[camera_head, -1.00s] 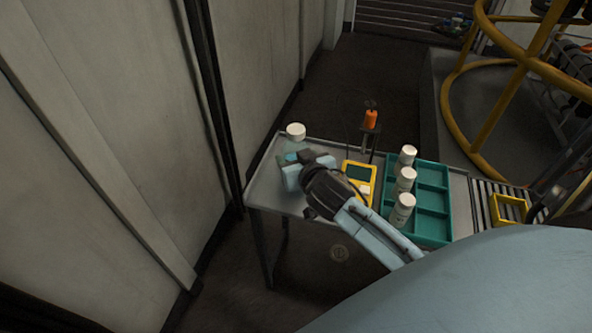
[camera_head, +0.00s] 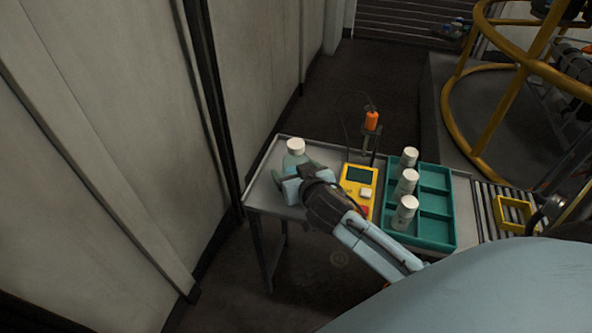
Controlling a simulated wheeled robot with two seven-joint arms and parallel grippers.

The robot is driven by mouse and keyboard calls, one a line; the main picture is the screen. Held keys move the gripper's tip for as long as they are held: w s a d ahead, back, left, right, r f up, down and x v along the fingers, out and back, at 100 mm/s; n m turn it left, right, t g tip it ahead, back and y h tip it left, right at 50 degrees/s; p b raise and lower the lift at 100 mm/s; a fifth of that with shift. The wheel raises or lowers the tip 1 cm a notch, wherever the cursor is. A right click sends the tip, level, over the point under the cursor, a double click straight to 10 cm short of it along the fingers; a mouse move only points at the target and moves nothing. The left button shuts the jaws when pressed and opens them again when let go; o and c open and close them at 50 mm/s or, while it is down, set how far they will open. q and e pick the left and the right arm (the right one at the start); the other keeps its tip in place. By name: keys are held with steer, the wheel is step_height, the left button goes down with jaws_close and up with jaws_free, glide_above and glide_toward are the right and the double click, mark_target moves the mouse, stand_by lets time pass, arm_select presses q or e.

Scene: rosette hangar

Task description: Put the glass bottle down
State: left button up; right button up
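The glass bottle (camera_head: 295,160) is pale and clear with a white cap. It stands upright at the left end of the grey table (camera_head: 262,190). My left gripper (camera_head: 292,184) is at the bottle's near side with its fingers about the lower body, and looks shut on it. The gripper hides the bottle's base, so I cannot tell whether it touches the tabletop. At the right edge a dark part that may be my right gripper (camera_head: 550,206) shows partly; its fingers cannot be made out.
A yellow device (camera_head: 358,175) with a screen lies right of the gripper. An orange-handled tool (camera_head: 371,121) stands behind it. A teal divided tray (camera_head: 436,232) holds white-capped bottles in its left column. A roller conveyor with a yellow frame (camera_head: 513,200) is farther right.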

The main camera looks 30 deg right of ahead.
steer(key=shift+r, duration=0.15)
arm_select(q)
steer(key=s+a+f+p, duration=0.1)
steer(key=a+f+p, duration=0.2)
steer(key=f, duration=0.5)
steer(key=shift+s+a+g+y, duration=0.3)
steer(key=shift+a+y, duration=0.1)
steer(key=shift+a, duration=0.1)
arm_select(e)
steer(key=v, duration=1.2)
arm_select(q)
steer(key=shift+f, duration=0.1)
